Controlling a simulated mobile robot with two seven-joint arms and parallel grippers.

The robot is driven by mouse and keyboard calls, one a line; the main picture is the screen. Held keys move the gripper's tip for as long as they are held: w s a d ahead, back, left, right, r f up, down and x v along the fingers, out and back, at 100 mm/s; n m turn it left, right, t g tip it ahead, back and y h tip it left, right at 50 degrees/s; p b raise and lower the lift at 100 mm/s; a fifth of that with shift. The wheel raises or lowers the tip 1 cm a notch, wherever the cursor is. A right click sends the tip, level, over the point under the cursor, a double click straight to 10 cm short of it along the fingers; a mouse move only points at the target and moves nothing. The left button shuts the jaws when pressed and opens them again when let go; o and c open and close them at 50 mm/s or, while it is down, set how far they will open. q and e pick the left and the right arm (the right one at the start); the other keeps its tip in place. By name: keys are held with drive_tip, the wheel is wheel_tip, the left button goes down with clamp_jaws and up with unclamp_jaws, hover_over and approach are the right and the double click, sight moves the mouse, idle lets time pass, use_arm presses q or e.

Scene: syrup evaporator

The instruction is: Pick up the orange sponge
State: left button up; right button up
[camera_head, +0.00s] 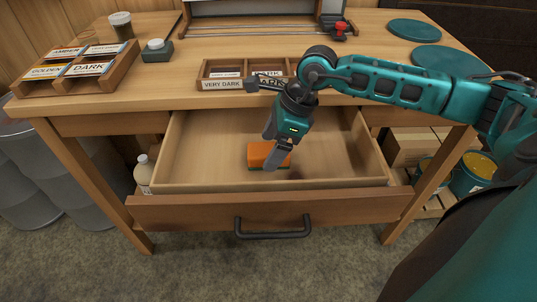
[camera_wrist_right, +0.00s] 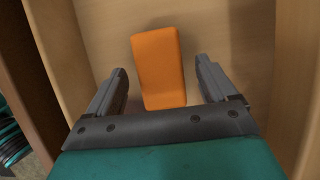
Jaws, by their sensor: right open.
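The orange sponge (camera_head: 260,154) lies on the floor of the open wooden drawer (camera_head: 209,156), near its front wall. The head view shows a darker strip low on the sponge's near side. In the right wrist view the sponge (camera_wrist_right: 158,66) lies just beyond and between the two fingertips. My right gripper (camera_head: 273,148) reaches down into the drawer from above. It also shows in the right wrist view (camera_wrist_right: 163,88), with its fingers spread apart and nothing held between them. In the head view it partly covers the sponge. My left gripper is not in view.
The drawer is pulled out from the table, with a black handle (camera_head: 273,234) on its front. The rest of the drawer floor is mostly bare. Label trays (camera_head: 97,85) and teal discs (camera_head: 414,30) are on the tabletop. A bottle (camera_head: 144,172) stands below on the left.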

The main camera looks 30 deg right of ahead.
sight(269, 149)
drive_tip(key=shift+x, duration=1.05)
drive_tip(key=c, duration=1.1)
wheel_tip(269, 149, up, 20)
drive_tip(key=p, duration=0.2)
drive_tip(key=shift+p, duration=0.3)
drive_tip(key=shift+c, duration=0.2)
drive_tip(key=o, duration=0.5)
drive_tip(key=shift+c, duration=1.4)
